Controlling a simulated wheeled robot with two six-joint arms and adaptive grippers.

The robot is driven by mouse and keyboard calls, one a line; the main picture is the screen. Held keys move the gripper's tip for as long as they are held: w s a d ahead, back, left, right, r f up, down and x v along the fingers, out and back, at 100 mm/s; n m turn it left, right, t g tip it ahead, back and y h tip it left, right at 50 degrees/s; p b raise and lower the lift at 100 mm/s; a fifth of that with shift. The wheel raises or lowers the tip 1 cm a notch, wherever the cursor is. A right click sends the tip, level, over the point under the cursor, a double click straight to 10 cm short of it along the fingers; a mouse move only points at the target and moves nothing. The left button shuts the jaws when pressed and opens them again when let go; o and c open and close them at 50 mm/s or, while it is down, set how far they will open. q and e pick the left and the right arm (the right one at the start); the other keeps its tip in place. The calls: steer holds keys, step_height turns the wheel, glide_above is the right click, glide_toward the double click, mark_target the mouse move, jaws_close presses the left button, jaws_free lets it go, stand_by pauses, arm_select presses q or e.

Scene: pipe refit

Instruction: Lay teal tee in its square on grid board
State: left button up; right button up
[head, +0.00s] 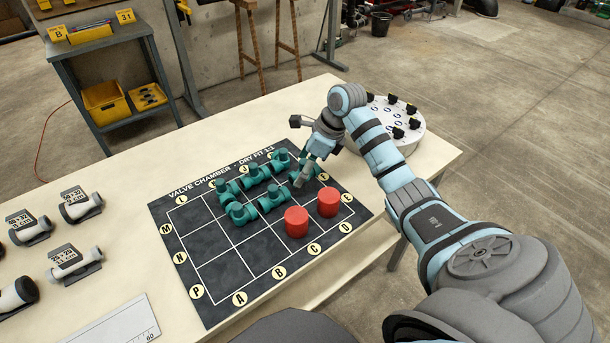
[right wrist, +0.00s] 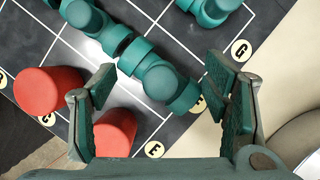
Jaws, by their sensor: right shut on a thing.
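My right gripper (head: 304,172) is low over the right-hand column of the black grid board (head: 215,270), close to the letter F. In the head view the fingers hide most of this tee. Its far end is close to another teal tee (right wrist: 88,18); I cannot tell whether they touch. Several more teal pieces (head: 241,213) lie in the board's upper and middle squares. My left gripper is not in view.
Two red cylinders (head: 296,222) (head: 328,202) stand on the board just in front of my right gripper. A round white device with black knobs (head: 400,125) stands behind my arm. Grey-white fittings (head: 75,260) lie at left. The board's lower-left squares are empty.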

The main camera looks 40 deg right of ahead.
steer(key=shift+f, duration=1.5)
steer(key=shift+f, duration=0.1)
steer(key=o, duration=1.2)
steer(key=shift+r, duration=0.35)
steer(key=p+v, duration=0.1)
steer(key=v, duration=1)
steer(key=shift+s+d+r, duration=0.1)
steer(key=shift+r, duration=0.2)
